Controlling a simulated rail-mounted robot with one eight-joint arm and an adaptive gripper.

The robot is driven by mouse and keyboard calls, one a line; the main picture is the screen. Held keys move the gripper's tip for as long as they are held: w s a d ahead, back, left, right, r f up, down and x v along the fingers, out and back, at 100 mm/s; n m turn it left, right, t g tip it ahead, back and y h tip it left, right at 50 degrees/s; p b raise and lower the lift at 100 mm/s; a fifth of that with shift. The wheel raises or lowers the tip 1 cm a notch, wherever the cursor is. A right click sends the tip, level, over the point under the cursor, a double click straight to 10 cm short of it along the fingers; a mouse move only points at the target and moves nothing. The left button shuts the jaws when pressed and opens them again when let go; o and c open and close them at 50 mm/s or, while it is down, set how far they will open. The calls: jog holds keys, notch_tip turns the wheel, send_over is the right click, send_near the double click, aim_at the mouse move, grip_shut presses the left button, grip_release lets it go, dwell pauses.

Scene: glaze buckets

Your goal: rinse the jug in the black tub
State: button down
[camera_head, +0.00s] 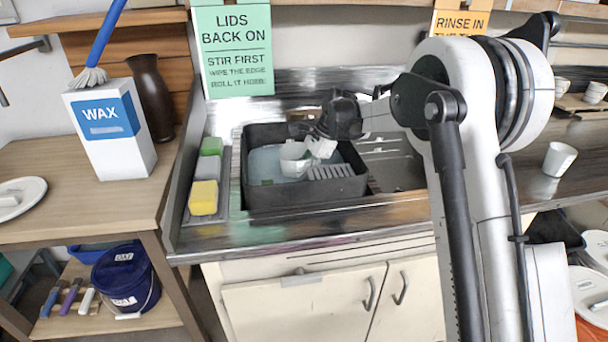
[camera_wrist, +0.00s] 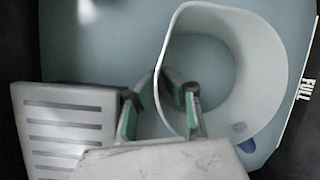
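The black tub (camera_head: 305,200) stands in the sink and holds pale blue water. The white jug (camera_head: 293,165) is in the tub, open end up; how deep it sits in the water I cannot tell. In the wrist view the jug (camera_wrist: 268,75) shows its round mouth, with blue marks near its lower rim. My gripper (camera_wrist: 160,88) straddles the jug's left wall, one green-sided finger outside and one inside. The fingers converge on the wall and appear shut on it. In the head view my gripper (camera_head: 318,150) reaches down into the tub, partly hiding the jug.
Yellow (camera_head: 203,198) and green (camera_head: 211,146) sponges lie left of the tub. A white cup (camera_head: 559,158) stands on the right counter.

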jog(key=shift+w+a, duration=0.1)
jog(key=shift+w, duration=0.1)
jog(key=shift+r, duration=0.1)
jog(key=shift+r, duration=0.25)
notch_tip(320, 180, up, 23)
jog(key=p, duration=1.2)
dwell(0.7)
